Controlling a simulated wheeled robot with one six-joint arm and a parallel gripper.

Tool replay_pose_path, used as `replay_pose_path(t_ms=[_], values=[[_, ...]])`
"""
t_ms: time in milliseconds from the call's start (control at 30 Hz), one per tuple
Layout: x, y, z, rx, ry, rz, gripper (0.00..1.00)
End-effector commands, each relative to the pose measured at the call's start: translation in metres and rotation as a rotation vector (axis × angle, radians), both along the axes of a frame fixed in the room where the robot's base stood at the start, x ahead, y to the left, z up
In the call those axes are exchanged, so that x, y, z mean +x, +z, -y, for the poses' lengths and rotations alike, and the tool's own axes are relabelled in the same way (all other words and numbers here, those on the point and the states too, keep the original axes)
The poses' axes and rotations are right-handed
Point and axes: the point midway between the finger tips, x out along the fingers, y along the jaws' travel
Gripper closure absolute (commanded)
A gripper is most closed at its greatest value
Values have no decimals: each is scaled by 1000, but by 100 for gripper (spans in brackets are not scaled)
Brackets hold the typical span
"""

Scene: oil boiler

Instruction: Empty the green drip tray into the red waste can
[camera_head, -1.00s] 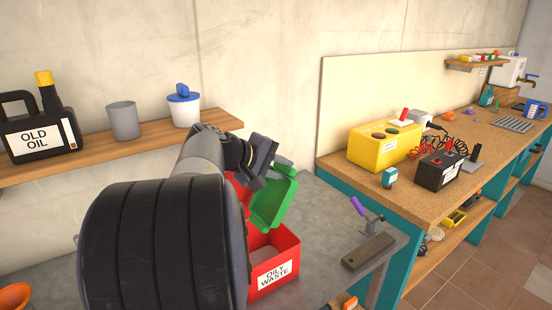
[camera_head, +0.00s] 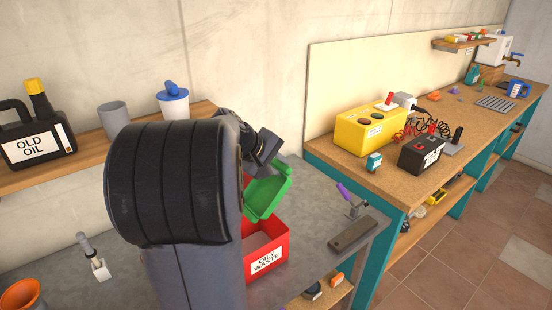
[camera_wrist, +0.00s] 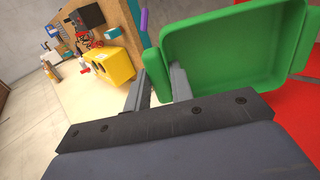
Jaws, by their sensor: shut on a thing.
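The green drip tray (camera_head: 268,196) is tilted above the red waste can (camera_head: 262,250), which is labelled "OILY WASTE". The can stands on the grey bench top, its left side hidden behind my arm. My gripper (camera_head: 264,160) is at the tray's upper end. In the wrist view my gripper's fingers (camera_wrist: 163,78) are shut on a green tab at the tray's left side. The tray (camera_wrist: 225,50) shows its hollow inside there, with no liquid or loose thing visible. The can's red surface (camera_wrist: 300,112) shows below and right of it. The can's contents cannot be made out.
A purple-handled tool (camera_head: 350,197) and a dark flat bar (camera_head: 353,234) lie right of the can. The old-oil jug (camera_head: 38,140), a grey cup (camera_head: 113,117) and a blue-lidded tub (camera_head: 173,103) stand on the left shelf. An orange funnel (camera_head: 22,295) is at lower left.

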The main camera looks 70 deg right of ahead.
Motion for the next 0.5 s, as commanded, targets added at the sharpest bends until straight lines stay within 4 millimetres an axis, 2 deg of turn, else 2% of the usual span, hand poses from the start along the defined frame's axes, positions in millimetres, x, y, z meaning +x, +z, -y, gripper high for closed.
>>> replay_pose_path(t_ms=[167, 500], values=[[-4, 1, 4, 43, -2, 26, 100], [-10, -11, 13, 144, -1, 94, 100]])
